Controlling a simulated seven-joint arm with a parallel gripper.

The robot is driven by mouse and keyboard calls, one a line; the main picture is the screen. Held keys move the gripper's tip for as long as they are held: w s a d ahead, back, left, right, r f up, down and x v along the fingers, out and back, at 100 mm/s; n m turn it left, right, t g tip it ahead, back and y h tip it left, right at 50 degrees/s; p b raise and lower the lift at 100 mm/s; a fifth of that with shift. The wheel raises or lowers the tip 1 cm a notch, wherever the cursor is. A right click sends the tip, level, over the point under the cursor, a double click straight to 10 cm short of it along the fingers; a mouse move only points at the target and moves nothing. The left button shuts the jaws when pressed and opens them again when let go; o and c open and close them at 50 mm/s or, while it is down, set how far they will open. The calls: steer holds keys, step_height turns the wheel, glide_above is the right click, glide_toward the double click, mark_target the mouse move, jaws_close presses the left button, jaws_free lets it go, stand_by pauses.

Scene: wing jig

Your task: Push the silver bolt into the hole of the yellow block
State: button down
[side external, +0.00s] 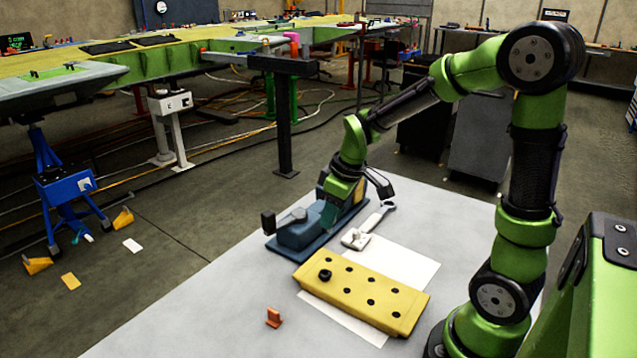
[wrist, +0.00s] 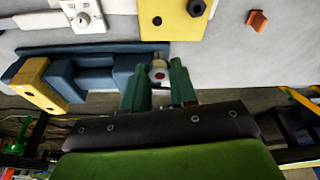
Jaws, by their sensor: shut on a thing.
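My gripper (wrist: 157,70) is over the blue vise (wrist: 95,75), with its dark green fingers shut on a small silver piece. In the side view my gripper (side external: 329,212) partly covers the vise (side external: 297,236) and the yellow block, and the bolt cannot be made out there.
A yellow plate (side external: 375,300) with several holes and a black knob (side external: 325,275) lies near the vise. A silver wrench (side external: 376,215), a small white piece (side external: 355,239) and an orange part (side external: 273,318) also lie on the table. The table's front left is mostly clear.

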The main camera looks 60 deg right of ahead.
steer(key=w+d+m, duration=0.1)
steer(key=w+d, duration=0.2)
steer(key=d, duration=0.3)
steer(key=w+d+r+m+h, duration=0.1)
steer(key=w+d, duration=0.3)
steer(key=d, duration=0.2)
steer(key=w+d+m, duration=0.2)
steer(key=w+d, duration=0.2)
steer(key=d, duration=0.3)
steer(key=shift+w+r, duration=0.15)
steer(key=shift+m+h, duration=0.4)
steer(key=shift+m, duration=0.3)
steer(key=w+d+r, duration=0.1)
steer(key=d, duration=0.2)
steer(key=w+d+r, duration=0.1)
steer(key=d, duration=0.1)
steer(key=shift+w+d+r, duration=0.15)
steer(key=shift+w+r, duration=0.15)
steer(key=shift+w, duration=0.05)
steer(key=shift+w+f+m, duration=0.15)
steer(key=shift+w+f, duration=0.1)
steer(key=shift+f, duration=0.65)
steer(key=shift+w+f+m, duration=0.15)
steer(key=shift+w+f, duration=0.05)
steer(key=shift+f, duration=0.65)
steer(key=shift+f, duration=0.1)
steer(key=shift+f, duration=1.1)
